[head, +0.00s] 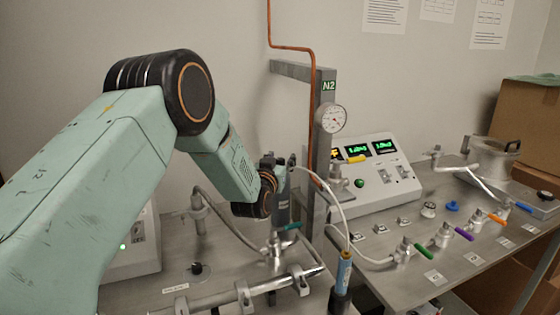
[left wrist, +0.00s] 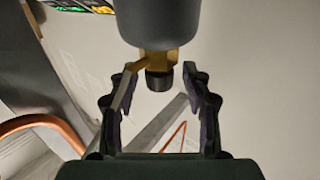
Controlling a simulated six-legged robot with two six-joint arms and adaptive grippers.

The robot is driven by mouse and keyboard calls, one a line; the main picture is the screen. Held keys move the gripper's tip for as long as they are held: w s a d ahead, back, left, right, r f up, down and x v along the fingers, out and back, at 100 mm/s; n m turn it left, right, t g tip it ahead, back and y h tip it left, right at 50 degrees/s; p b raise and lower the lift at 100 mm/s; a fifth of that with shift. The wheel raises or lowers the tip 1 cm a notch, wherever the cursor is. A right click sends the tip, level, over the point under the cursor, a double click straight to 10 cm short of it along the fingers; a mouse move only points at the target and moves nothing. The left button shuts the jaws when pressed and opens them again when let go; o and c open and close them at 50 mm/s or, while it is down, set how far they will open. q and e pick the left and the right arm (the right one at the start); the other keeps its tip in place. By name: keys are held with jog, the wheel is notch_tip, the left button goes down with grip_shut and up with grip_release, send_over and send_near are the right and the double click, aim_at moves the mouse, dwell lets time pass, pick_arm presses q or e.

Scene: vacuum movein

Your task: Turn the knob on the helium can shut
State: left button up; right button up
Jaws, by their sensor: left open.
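The helium can appears to be the grey cylinder at the top of the left wrist view (left wrist: 160,18), with a brass valve (left wrist: 165,60) and a small black knob (left wrist: 160,80) on its end. My left gripper (left wrist: 160,76) is open, one finger on each side of the knob, with visible gaps to both. In the head view my left gripper (head: 284,168) is small and partly hidden by my wrist. A grey cylinder (head: 283,212) stands just below it, probably the same can; its knob cannot be made out there. My right gripper is not in view.
A grey post (head: 323,150) with a gauge (head: 333,118) and copper pipe stands close to the right of my gripper. A blue cylinder (head: 344,272) with a white hose stands in front. A white control box (head: 370,180) and several coloured-handled valves occupy the right bench.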

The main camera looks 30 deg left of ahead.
pick_arm(q)
grip_shut()
dwell(0.3)
jog(key=shift+n+y, duration=0.5)
jog(key=shift+y, duration=0.3)
grip_release()
jog(key=v, duration=1.2)
jog(key=shift+r, duration=0.15)
